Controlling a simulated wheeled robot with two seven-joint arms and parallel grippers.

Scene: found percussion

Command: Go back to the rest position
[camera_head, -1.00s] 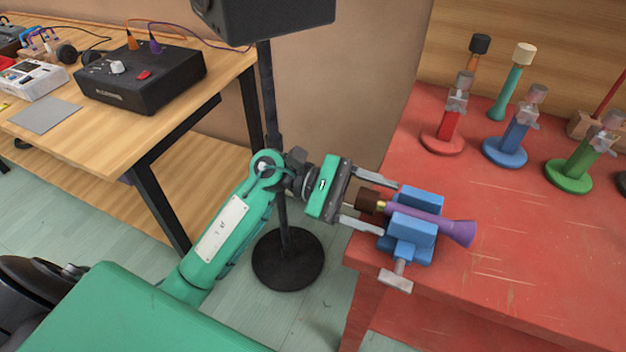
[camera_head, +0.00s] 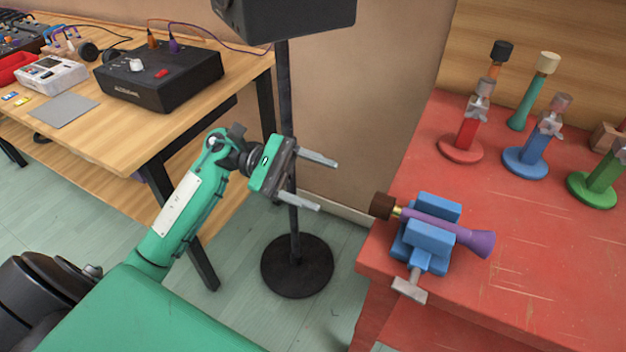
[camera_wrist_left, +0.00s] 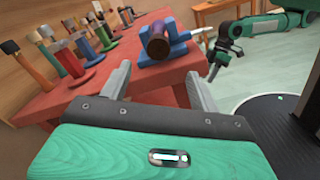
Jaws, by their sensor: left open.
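My left gripper (camera_head: 308,180) is open and empty in the head view. It is in the air left of the red table, in front of the black speaker stand. A blue vise (camera_head: 428,246) at the red table's near left corner holds a purple tool (camera_head: 452,233) with a brown end. The tool and vise are apart from my gripper. In the left wrist view the open fingers (camera_wrist_left: 158,88) point toward the vise (camera_wrist_left: 176,45), with the tool's round brown end (camera_wrist_left: 157,48) facing the camera. A green arm with a dark gripper (camera_wrist_left: 216,62) shows at the right there.
The red table (camera_head: 540,260) bears several coloured upright stands, including a red one (camera_head: 466,140) and a blue one (camera_head: 530,150). A wooden desk (camera_head: 120,140) with a black box (camera_head: 160,78) is at the left. The speaker stand's round base (camera_head: 297,268) is on the floor between them.

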